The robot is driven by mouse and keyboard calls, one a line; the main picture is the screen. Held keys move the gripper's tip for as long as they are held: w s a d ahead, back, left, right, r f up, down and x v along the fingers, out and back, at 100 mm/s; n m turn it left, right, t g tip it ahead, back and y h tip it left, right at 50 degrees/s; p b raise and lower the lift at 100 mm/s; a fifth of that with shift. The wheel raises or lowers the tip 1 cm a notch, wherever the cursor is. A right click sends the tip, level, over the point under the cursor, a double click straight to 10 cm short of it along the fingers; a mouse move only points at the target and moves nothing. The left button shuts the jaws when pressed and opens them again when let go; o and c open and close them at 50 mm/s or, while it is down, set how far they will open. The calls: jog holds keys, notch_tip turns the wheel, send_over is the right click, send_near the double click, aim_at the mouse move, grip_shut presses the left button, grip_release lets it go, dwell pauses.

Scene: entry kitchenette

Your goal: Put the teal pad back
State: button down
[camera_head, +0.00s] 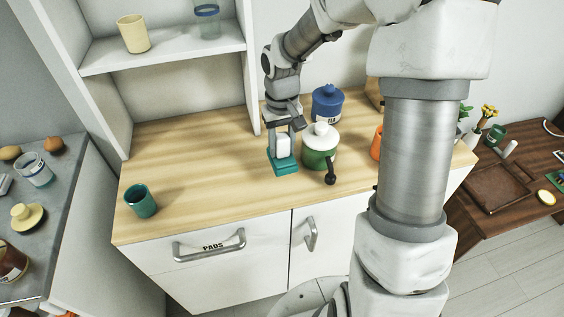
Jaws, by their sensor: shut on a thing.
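The teal pad (284,169) is a flat square at or just above the wooden counter (205,190), left of the green pot. My gripper (283,154) points down over the pad and is shut on it; the fingers hide part of its top. Whether the pad touches the counter is hard to tell. A white drawer front labelled PADS (265,263) is below the counter's front edge, with a grey bar handle (210,247). The drawer is closed.
A green pot (318,158) with a white lid and dark handle stands close right of my gripper. Behind it is a blue TEA jar (327,104). A teal cup (141,201) stands at the counter's left front. The counter between cup and pad is clear.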

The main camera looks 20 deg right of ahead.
aim_at(282, 160)
jog(key=shift+f, duration=2.4)
jog(key=shift+f+b, duration=0.35)
jog(key=shift+b, duration=0.15)
jog(key=shift+c, duration=2.2)
grip_release()
jog(key=shift+r, duration=0.1)
